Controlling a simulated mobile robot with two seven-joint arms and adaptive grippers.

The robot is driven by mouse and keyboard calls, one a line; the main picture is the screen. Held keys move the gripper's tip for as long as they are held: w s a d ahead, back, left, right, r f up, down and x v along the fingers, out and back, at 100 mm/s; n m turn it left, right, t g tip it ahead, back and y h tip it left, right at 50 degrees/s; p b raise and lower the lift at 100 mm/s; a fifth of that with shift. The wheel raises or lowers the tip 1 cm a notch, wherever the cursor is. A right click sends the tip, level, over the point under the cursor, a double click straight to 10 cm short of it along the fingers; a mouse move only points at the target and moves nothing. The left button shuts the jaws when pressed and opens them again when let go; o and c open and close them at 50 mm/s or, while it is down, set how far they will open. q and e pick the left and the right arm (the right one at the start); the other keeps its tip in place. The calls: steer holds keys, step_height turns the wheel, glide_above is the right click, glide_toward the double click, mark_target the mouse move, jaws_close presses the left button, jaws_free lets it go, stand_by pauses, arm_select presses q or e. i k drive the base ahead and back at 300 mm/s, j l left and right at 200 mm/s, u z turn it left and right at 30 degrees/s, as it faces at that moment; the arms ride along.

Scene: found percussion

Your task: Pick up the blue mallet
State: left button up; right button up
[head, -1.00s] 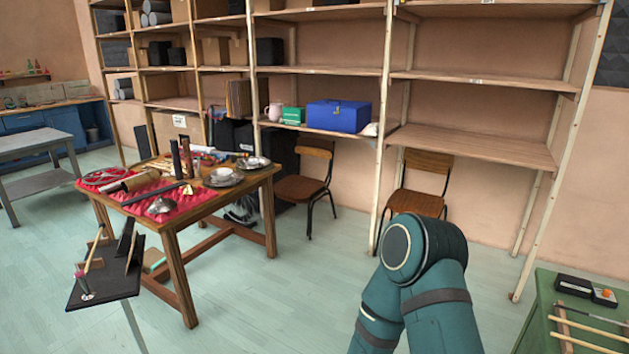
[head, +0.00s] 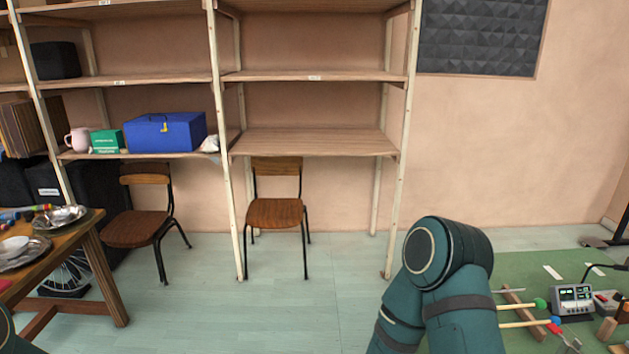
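The blue mallet (head: 525,324) lies at the lower right on a green surface, with a pale wooden stick and a blue head toward the right. The left end of its stick is hidden behind my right arm. A mallet with a green head (head: 540,304) lies just behind it, roughly parallel. My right arm's teal links rise in the lower middle, left of the mallets, but the gripper is not in view. Only a sliver of teal shows at the lower left edge; no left gripper is visible.
A wooden rack piece (head: 523,312) lies by the mallet sticks. A grey electronic box (head: 572,299) stands close right of the mallet heads. Shelving (head: 315,142), two chairs (head: 275,213) and a wooden table (head: 70,238) stand behind and left. The middle floor is clear.

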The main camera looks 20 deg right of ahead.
mark_target(556, 320)
steer(key=i+z, duration=0.25)
steer(key=z, duration=0.15)
steer(key=i+j+z, duration=0.15)
steer(key=z, duration=0.3)
steer(key=i+j+z, duration=0.2)
steer(key=z, duration=0.2)
steer(key=i+j+z, duration=0.3)
steer(key=z, duration=0.15)
steer(key=i+j+z, duration=0.3)
steer(key=z, duration=0.15)
